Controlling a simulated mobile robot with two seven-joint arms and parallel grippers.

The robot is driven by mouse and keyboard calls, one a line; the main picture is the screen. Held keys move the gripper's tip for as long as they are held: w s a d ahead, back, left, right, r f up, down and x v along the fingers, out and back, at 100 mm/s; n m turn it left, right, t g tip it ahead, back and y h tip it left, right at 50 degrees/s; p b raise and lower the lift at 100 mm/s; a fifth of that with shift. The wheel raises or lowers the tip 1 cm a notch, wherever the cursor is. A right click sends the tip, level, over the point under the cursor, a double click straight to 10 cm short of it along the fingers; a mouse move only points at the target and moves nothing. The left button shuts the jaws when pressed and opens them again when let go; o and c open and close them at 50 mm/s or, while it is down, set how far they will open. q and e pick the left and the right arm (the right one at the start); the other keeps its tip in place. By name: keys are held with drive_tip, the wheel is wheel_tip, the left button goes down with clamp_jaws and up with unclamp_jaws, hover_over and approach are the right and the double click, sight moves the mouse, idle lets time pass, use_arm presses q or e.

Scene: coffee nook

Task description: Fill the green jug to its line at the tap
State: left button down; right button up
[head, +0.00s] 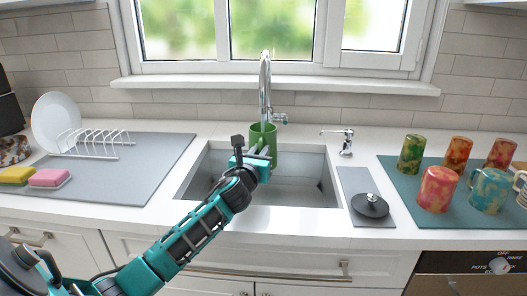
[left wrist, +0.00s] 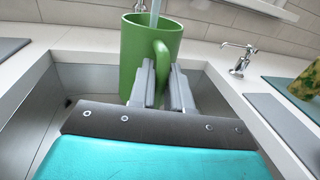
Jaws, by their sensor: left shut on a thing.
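The green jug (head: 264,143) is upright in the sink area under the chrome tap (head: 265,85). In the left wrist view the jug (left wrist: 140,55) has its handle towards me, and a stream of water (left wrist: 155,14) runs down into its mouth. My left gripper (head: 262,158) is shut on the jug's handle; its fingers also show in the left wrist view (left wrist: 160,85). The fill line and the water level inside the jug are hidden. My right gripper is in neither view.
The sink basin (head: 215,180) is below the jug. A grey mat (head: 130,185) with a plate rack (head: 95,142) lies left. A black-knobbed sink stopper (head: 370,205) and several mugs on a teal mat (head: 400,200) stand right. The window sill (head: 280,84) is behind the tap.

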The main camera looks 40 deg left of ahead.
use_arm(q)
drive_tip(key=shift+r, duration=0.1)
drive_tip(key=p+v, duration=0.3)
drive_tip(key=v, duration=0.5)
drive_tip(key=shift+s+d, duration=0.2)
drive_tip(key=shift+d, duration=0.25)
